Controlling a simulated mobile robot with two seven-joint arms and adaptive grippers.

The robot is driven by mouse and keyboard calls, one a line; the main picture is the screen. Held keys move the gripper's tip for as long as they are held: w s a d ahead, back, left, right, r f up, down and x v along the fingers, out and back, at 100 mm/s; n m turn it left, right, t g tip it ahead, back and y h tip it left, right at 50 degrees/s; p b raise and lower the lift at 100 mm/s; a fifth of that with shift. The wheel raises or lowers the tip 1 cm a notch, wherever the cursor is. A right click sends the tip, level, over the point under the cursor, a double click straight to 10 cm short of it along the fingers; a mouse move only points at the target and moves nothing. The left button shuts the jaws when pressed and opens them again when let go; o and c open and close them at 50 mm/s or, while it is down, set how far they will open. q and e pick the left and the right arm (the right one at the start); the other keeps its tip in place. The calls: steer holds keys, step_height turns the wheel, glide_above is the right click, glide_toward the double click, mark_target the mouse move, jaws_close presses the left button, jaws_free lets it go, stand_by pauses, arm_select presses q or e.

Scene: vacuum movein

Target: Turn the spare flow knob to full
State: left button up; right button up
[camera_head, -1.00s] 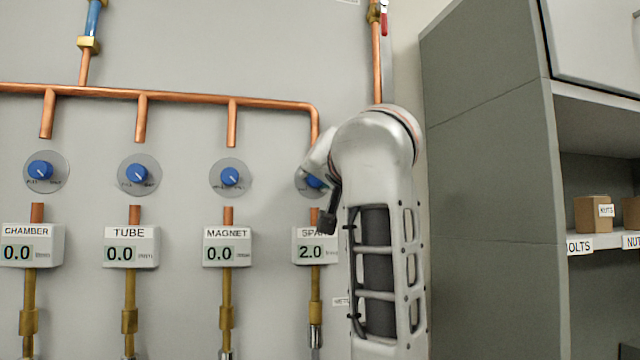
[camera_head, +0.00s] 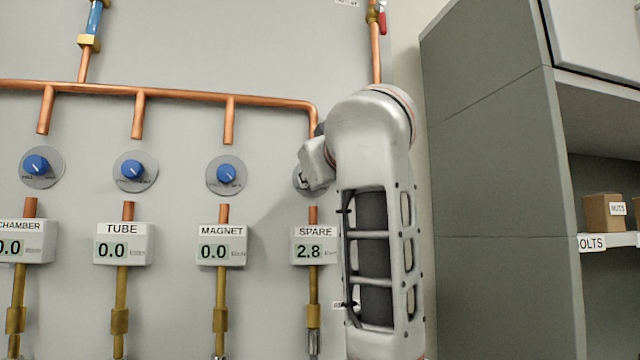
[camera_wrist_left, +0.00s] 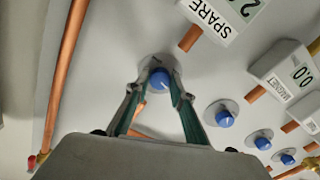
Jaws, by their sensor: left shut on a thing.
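The spare flow knob, blue on a round grey plate, shows in the left wrist view (camera_wrist_left: 159,77) between the fingers of my left gripper (camera_wrist_left: 158,92). The gripper is shut on it. In the head view my left arm hides the blue knob; only part of its plate (camera_head: 299,181) shows. The SPARE display (camera_head: 314,246) below reads 2.8. My right gripper is in neither view.
The magnet knob (camera_head: 227,174), tube knob (camera_head: 132,171) and chamber knob (camera_head: 37,166) stand to the left, their displays reading 0.0. A copper pipe (camera_head: 180,96) runs above. A grey shelf cabinet (camera_head: 490,180) stands at the right.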

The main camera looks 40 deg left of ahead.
arm_select(q)
steer(key=n+b, duration=0.1)
steer(key=w+f+n+b, duration=0.1)
steer(key=b, duration=0.1)
steer(key=shift+a+f+n, duration=0.1)
steer(key=shift+f+n, duration=0.1)
steer(key=shift+n, duration=0.1)
steer(key=n+b, duration=0.1)
steer(key=b, duration=0.2)
steer(key=shift+n, duration=0.3)
steer(key=shift+s+r+n+b, duration=0.15)
steer(key=shift+r+n+b, duration=0.05)
steer(key=shift+n+b, duration=0.6)
steer(key=shift+s+r+n+b, duration=0.15)
steer(key=shift+r+n+b, duration=0.1)
steer(key=shift+n+b, duration=0.25)
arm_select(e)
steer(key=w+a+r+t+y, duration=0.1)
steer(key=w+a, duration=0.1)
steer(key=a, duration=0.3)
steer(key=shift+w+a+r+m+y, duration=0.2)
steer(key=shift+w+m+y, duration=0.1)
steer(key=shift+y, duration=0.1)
arm_select(q)
steer(key=shift+r, duration=0.1)
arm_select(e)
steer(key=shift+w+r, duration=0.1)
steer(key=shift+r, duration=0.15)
